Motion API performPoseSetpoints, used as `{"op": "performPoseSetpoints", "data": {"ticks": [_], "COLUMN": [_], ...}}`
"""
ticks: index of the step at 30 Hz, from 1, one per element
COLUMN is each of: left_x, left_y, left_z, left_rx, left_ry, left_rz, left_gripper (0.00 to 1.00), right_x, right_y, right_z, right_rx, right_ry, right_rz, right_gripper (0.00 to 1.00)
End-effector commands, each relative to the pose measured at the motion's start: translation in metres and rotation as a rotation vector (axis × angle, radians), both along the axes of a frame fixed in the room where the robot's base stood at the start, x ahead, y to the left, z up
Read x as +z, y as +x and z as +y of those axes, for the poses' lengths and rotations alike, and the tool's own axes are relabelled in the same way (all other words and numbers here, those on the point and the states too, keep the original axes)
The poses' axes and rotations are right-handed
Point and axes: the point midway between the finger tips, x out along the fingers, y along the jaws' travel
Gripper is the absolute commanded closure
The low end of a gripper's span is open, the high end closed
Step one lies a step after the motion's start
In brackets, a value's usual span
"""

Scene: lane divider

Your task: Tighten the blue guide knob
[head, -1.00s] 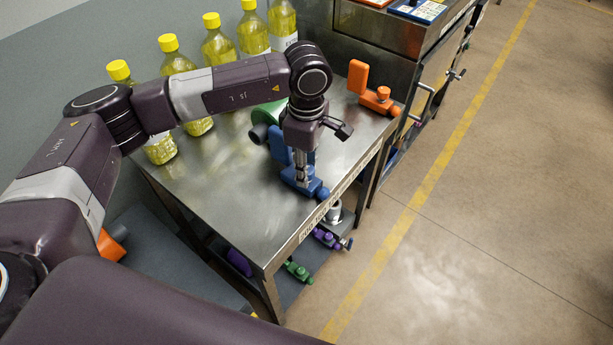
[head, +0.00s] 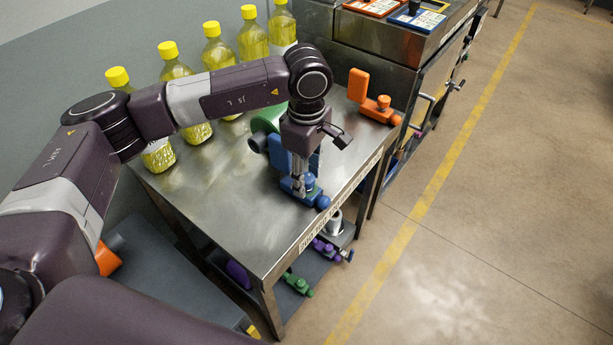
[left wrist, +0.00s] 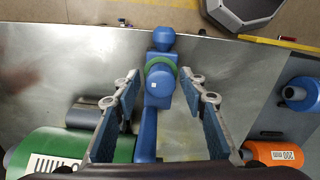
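The blue guide (head: 298,190) sits on the steel table near its front edge, with a round end knob (head: 323,202) pointing toward the edge. In the left wrist view the blue guide (left wrist: 148,130) shows a round blue top (left wrist: 161,84) with a green ring around it, and the end knob (left wrist: 164,39) beyond. My left gripper (head: 299,183) points down at the guide. In the left wrist view its two fingers (left wrist: 164,92) stand apart on either side of the round top, with gaps on both sides. My right gripper is out of view.
A green roll (left wrist: 65,150) lies beside the blue guide. An orange guide (head: 378,107) stands farther right on the table (head: 215,195). Several yellow-capped bottles (head: 195,105) line the back. A lower shelf holds purple and green (head: 297,284) parts.

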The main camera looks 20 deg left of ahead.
Motion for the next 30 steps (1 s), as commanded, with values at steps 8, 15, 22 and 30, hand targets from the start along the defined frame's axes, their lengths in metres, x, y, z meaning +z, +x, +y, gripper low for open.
{"op": "performPoseSetpoints", "data": {"ticks": [8,15,22,30], "left_x": [-0.002,0.021,0.071,0.111], "left_y": [-0.001,0.0,0.0,-0.001], "left_z": [0.0,0.0,0.0,0.0], "left_rx": [0.0,0.0,-0.001,0.001], "left_ry": [0.002,0.001,0.001,0.0], "left_rz": [0.004,0.0,0.0,0.002], "left_gripper": [0.56,0.56,0.56,0.56], "right_x": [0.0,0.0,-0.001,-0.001], "right_y": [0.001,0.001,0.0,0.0], "right_z": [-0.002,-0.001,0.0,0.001], "right_rx": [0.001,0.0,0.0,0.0], "right_ry": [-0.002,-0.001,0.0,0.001], "right_rz": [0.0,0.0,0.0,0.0], "right_gripper": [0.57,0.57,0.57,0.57]}}
